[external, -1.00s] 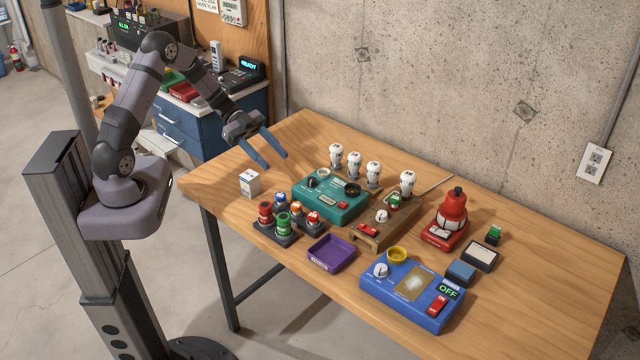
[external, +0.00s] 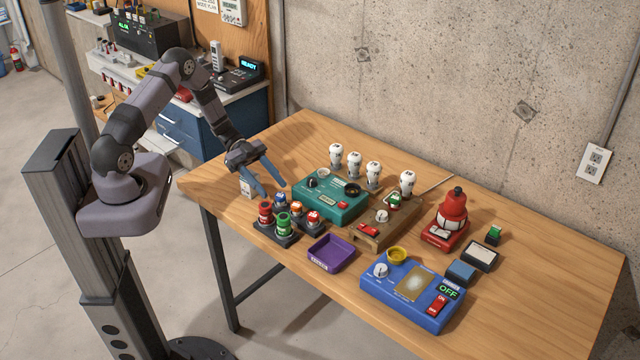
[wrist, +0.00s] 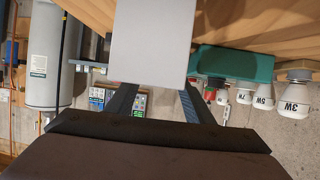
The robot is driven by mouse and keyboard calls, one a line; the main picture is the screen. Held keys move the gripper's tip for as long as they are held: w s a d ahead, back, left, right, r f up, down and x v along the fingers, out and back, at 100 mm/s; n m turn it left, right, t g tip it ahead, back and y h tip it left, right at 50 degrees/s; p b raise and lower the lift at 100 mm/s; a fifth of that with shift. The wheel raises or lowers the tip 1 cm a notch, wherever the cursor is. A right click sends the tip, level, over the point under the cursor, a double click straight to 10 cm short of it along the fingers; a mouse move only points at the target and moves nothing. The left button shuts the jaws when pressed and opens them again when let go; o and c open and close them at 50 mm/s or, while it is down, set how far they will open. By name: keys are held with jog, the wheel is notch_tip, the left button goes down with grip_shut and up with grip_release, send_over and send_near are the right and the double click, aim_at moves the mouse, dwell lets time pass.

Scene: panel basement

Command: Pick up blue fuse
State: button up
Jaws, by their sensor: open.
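The blue fuse cannot be made out there.
A small white box (external: 246,186) stands behind the fingers, partly covered. A teal device (external: 325,206) is close on the right, with several white bulbs behind it. A purple tray (external: 332,254) and a blue panel (external: 410,310) lie further right. The table's near left corner is clear.

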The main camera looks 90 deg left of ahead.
aim_at(279, 194)
jog(key=shift+w+d+f+p, duration=0.15)
jog(key=shift+w+d+p, duration=0.4)
jog(key=shift+p, duration=0.15)
jog(key=shift+p+x, duration=0.95)
jog(key=shift+x, duration=0.95)
jog(key=shift+a+f, duration=0.15)
jog(key=shift+f, duration=0.05)
jog(key=c, duration=1.1)
